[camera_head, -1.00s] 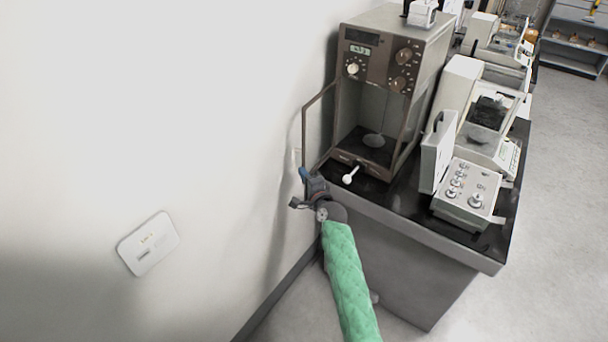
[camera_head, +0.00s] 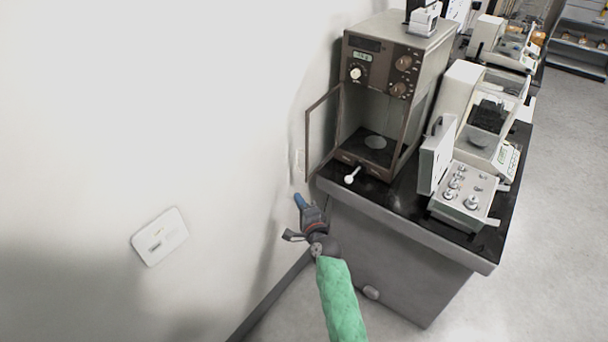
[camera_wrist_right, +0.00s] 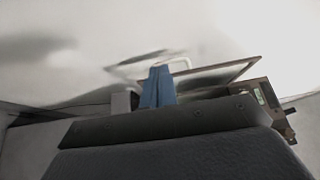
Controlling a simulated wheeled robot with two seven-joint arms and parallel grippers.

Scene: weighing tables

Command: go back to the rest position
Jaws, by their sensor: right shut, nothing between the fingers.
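My right gripper (camera_head: 299,201) is in the head view, at the end of the green-sleeved arm that comes up from the bottom. It is shut and empty, with its blue fingertips together. It is in front of the white wall, left of the table's front corner and below the open glass door of the balance. The shut blue fingers also show in the right wrist view (camera_wrist_right: 158,88), with a framed panel beyond them. My left gripper is in neither view.
A brown balance (camera_head: 392,65) stands on the dark-topped table (camera_head: 405,205), its framed door (camera_head: 308,140) open at the left. A weight box (camera_head: 464,196) and a white balance (camera_head: 461,90) stand to its right. A wall socket (camera_head: 159,236) is at left. Floor is clear at right.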

